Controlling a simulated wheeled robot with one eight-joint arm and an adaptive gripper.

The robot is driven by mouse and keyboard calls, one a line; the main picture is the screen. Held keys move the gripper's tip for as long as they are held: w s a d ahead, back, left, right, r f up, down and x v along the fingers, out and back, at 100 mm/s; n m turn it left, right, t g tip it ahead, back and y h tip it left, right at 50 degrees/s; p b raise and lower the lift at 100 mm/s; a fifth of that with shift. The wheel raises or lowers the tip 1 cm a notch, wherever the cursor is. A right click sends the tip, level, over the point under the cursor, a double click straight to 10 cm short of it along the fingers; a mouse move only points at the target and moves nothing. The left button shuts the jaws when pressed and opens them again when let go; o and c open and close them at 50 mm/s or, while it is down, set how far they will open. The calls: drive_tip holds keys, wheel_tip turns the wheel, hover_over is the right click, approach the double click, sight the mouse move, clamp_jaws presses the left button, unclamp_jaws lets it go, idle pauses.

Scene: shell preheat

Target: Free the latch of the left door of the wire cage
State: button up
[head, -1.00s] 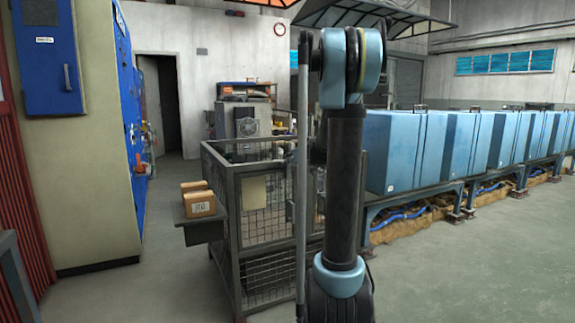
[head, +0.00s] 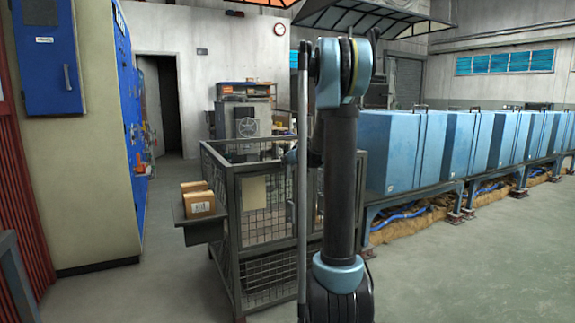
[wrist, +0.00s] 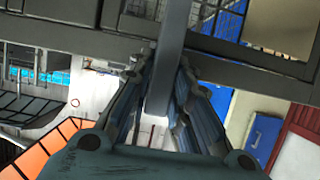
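The wire cage (head: 232,176) stands left of and behind my arm in the head view, with a grey frame and mesh sides. Its latch and the edges of its left door cannot be made out there. My arm covers the cage's right part and hides most of my gripper. In the wrist view my gripper (wrist: 160,72) has its two fingers apart, at a grey bar (wrist: 170,40) that runs between them. A grey cage rail (wrist: 75,38) crosses beyond the fingertips. Whether the fingers press on the bar or only flank it, I cannot tell.
A row of blue cabinets (head: 402,150) stands at the right. A blue wall panel (head: 50,55) is at the left. The floor (head: 480,265) at the front right is clear.

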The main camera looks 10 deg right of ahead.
clamp_jaws()
drive_tip(key=shift+d, duration=0.1)
drive_tip(key=shift+w+d+m+y, duration=0.15)
drive_tip(key=shift+d+m+y, duration=0.2)
drive_tip(key=shift+m, duration=0.35)
drive_tip(key=shift+w+d+f+m+t+y, duration=0.15)
drive_tip(key=shift+d+f+m+y, duration=0.25)
drive_tip(key=shift+m+y, duration=1.15)
drive_tip(key=shift+w+d+f+m+t+y, duration=0.2)
drive_tip(key=shift+f+m+y, duration=0.45)
drive_tip(key=shift+m, duration=1.8)
drive_tip(key=shift+s+d+f+m+t+y, duration=0.15)
drive_tip(key=shift+d+f+m+y, duration=0.25)
drive_tip(key=shift+m+y, duration=1.2)
drive_tip(key=shift+w+m+h, duration=0.1)
drive_tip(key=shift+m+h, duration=0.35)
drive_tip(key=shift+m, duration=0.15)
